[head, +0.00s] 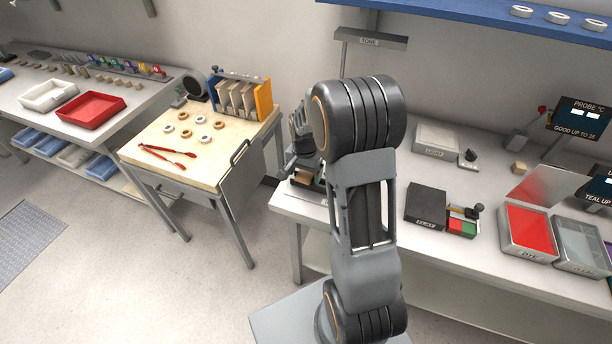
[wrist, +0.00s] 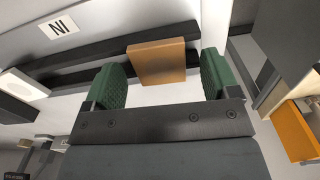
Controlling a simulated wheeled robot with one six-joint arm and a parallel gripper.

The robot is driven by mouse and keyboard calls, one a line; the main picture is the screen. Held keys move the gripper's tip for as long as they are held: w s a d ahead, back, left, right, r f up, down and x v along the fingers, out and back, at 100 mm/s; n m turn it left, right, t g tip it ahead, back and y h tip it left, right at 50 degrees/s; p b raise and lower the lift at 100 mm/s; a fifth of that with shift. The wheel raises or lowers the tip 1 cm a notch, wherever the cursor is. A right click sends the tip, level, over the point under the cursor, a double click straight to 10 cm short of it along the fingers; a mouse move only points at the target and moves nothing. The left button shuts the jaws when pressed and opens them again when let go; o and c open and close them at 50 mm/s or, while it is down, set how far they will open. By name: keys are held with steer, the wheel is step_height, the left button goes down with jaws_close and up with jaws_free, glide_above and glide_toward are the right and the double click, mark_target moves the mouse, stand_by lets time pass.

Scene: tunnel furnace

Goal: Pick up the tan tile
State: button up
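The tan tile (wrist: 158,62) shows in the wrist view as a square block at a dark slotted rail, ahead of and between my two green finger pads. My gripper (wrist: 168,76) is open. A gap shows between the tile and the right pad; the left pad looks very close to the tile, and I cannot tell if they touch. In the head view, a small tan piece (head: 303,176), apparently this tile, shows at the left end of the right bench below my gripper (head: 299,160). My arm hides much of that spot.
Dark rails (wrist: 70,60) and a white label (wrist: 59,27) lie around the tile. The wooden table (head: 150,130) with rings, red tongs (head: 168,156) and a rack of tan tiles (head: 238,98) stands to the left. A dark box (head: 426,205) and red tray (head: 527,229) lie on the right bench.

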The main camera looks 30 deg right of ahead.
steer(key=c, duration=0.9)
steer(key=shift+r, duration=0.15)
steer(key=shift+c, duration=0.2)
